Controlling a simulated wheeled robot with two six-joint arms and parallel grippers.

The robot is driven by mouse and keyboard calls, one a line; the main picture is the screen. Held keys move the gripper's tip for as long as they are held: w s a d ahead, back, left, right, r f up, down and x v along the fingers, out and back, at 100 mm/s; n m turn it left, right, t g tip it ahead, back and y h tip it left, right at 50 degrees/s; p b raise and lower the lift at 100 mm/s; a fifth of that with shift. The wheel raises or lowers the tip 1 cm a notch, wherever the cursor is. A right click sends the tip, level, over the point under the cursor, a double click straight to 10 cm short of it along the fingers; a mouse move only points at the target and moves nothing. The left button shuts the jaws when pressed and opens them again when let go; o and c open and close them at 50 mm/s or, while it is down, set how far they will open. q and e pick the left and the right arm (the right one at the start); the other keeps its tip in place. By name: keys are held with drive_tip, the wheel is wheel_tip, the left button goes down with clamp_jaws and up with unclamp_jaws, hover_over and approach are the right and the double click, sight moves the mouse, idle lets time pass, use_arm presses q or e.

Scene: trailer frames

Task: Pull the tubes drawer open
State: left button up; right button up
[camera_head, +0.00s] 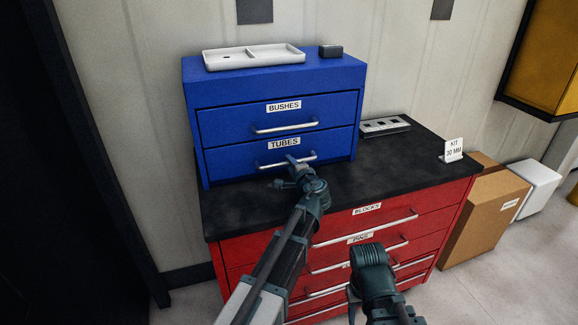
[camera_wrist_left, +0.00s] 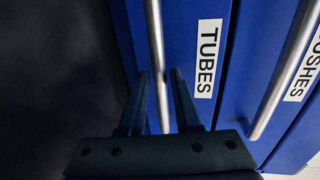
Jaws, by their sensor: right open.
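The tubes drawer (camera_head: 230,160) is the lower drawer of a blue cabinet, with a white TUBES label and a silver bar handle (camera_head: 309,158). It looks shut, flush with the front. In the left wrist view, the handle (camera_wrist_left: 156,50) runs between the two fingers of my left gripper (camera_wrist_left: 160,75). The fingers stand apart, with narrow gaps beside the bar. In the head view, my left gripper (camera_head: 288,166) is at the handle and hides part of it. My right gripper (camera_head: 371,256) is open, low in front of the red drawers, its fingers hard to make out.
The bushes drawer (camera_head: 230,123) above is shut. A white tray (camera_head: 250,57) and a small dark box (camera_head: 330,51) lie on the cabinet. The black worktop (camera_head: 400,158) holds a slotted plate (camera_head: 385,126) and a KIT sign (camera_head: 453,150). A cardboard box (camera_head: 485,215) stands right.

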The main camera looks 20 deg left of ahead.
use_arm(q)
drive_tip(key=shift+w+a+f, duration=0.1)
drive_tip(key=shift+w+a, duration=0.25)
drive_tip(key=shift+w, duration=0.15)
clamp_jaws()
idle(1.2)
